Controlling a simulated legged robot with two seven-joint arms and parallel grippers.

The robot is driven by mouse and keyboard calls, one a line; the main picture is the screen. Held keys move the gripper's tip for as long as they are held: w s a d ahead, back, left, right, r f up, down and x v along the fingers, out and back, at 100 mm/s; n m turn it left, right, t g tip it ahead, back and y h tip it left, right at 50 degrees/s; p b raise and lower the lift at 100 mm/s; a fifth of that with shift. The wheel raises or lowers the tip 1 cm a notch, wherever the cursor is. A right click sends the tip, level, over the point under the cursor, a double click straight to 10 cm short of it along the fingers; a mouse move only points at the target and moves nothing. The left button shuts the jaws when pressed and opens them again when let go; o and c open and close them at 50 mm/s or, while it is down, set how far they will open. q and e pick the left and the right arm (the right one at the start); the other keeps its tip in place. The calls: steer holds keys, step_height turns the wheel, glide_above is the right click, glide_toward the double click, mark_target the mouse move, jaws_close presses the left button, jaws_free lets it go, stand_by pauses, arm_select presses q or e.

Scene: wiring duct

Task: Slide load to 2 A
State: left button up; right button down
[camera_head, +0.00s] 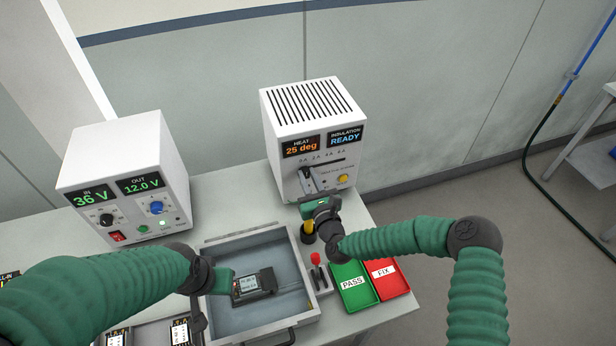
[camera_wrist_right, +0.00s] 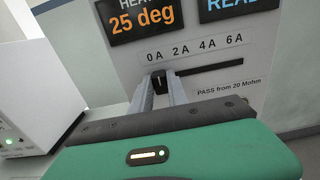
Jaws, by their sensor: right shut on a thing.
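The load slider (camera_wrist_right: 158,83) is a small dark knob in a horizontal slot marked 0 A, 2 A, 4 A and 6 A. It sits at the slot's left end, just right of below the 0 A mark and left of 2 A. The slot is on the front of the white tester box (camera_head: 312,110), which reads 25 deg and READY. My right gripper (camera_head: 307,178) is shut on the slider; its two fingers (camera_wrist_right: 160,92) flank the knob. My left gripper (camera_head: 222,281) is over the grey tray at a dark module (camera_head: 254,285); its fingertips are unclear.
A white power supply (camera_head: 122,180) reads 36 V in and 12.0 V out. The grey tray (camera_head: 240,238) stands in front. Green PASS (camera_head: 352,283) and red FIX (camera_head: 385,277) bins and a red-topped lever (camera_head: 316,260) are at right. The slot right of the knob is clear.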

mark_target(317, 163)
steer(key=shift+d+r, duration=0.1)
steer(key=shift+r, duration=0.05)
stand_by(0.8)
